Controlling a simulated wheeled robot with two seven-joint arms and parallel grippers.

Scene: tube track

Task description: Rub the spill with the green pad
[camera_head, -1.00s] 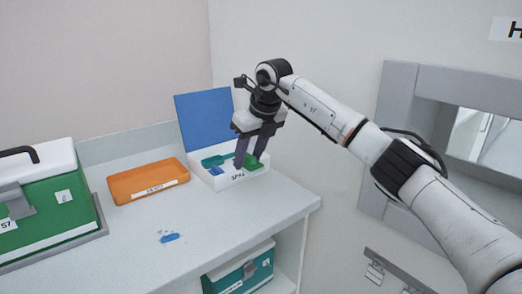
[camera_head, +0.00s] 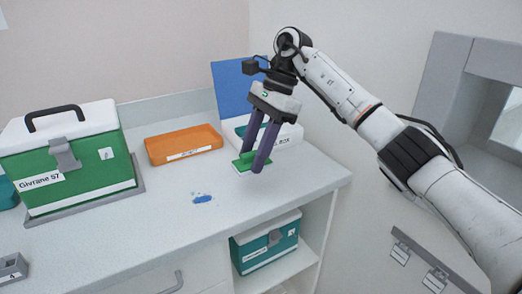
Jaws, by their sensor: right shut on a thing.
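The spill (camera_head: 202,198) is a small blue patch with a few specks on the pale counter (camera_head: 120,240), left of centre. The green pad (camera_head: 242,163) is a flat green piece with a pale underside. My right gripper (camera_head: 251,164) is shut on the green pad and holds it to the right of and behind the spill, in front of the white box. The pad looks raised above the counter, but its exact height is hard to tell. Part of the pad is hidden behind the fingers. My left gripper is not in view.
The white box (camera_head: 286,142) with an open blue lid (camera_head: 232,88) stands at the back right. An orange tray (camera_head: 184,147) lies behind the spill. A green-and-white case (camera_head: 80,175) stands at left. A teal case (camera_head: 266,243) sits on a shelf below. The counter around the spill is clear.

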